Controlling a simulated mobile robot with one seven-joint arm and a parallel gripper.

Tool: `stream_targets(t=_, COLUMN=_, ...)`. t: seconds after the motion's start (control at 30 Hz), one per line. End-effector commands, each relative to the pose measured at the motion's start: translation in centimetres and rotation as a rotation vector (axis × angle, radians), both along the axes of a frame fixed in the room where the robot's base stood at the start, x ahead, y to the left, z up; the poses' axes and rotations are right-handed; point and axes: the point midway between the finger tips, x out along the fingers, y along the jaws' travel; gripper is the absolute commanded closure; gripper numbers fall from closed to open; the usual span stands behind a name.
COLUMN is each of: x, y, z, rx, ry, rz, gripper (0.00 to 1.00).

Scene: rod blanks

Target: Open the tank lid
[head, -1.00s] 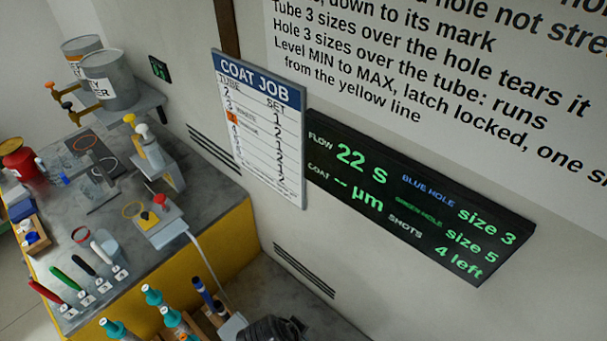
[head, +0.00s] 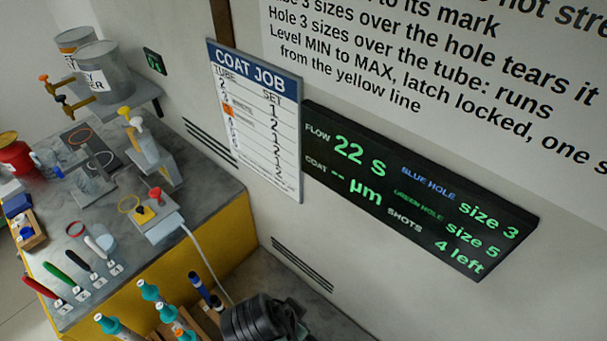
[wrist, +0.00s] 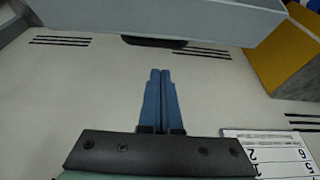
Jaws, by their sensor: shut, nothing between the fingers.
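In the head view, a small clear vessel (head: 148,150) stands upright in a grey stand on the bench, with a yellow and white top piece (head: 131,118). It may be the tank with its lid, but I cannot tell for sure. The top appears to be on it. My gripper (wrist: 160,72) shows in the wrist view with its two blue fingers together and nothing between them. It is in front of the pale wall, apart from the vessel, which the wrist view does not show. The fingers are not visible in the head view.
The grey-topped bench (head: 105,225) has a yellow side. Two metal cans (head: 105,75) stand on a wall shelf. Coloured-handled tools (head: 75,265) and teal-topped items (head: 150,292) crowd the front. The job board (head: 255,130) and dark display (head: 415,190) hang on the wall.

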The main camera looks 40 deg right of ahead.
Motion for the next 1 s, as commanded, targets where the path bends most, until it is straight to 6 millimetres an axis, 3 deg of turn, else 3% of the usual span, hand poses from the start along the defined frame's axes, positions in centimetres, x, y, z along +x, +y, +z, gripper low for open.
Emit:
stream_targets(t=0.13, x=0.0, y=0.5, z=1.1, rx=-0.001, ry=-0.002, rz=0.001, gripper=1.00)
stream_targets(t=0.43, x=0.0, y=0.6, z=1.4, rx=-0.002, ry=-0.003, rz=0.001, gripper=1.00)
stream_targets(t=0.57, x=2.5, y=0.4, z=3.1, rx=-0.024, ry=-0.077, rz=0.071, gripper=1.00)
stream_targets(t=0.67, x=6.9, y=0.4, z=6.7, rx=-0.075, ry=-0.210, rz=0.200, gripper=1.00)
stream_targets(t=0.77, x=12.0, y=1.0, z=12.2, rx=-0.160, ry=-0.380, rz=0.367, gripper=1.00)
stream_targets(t=0.9, x=17.6, y=2.7, z=21.4, rx=-0.318, ry=-0.618, rz=0.585, gripper=1.00)
stream_targets(t=1.0, x=20.0, y=4.5, z=28.6, rx=-0.451, ry=-0.782, rz=0.715, gripper=1.00)
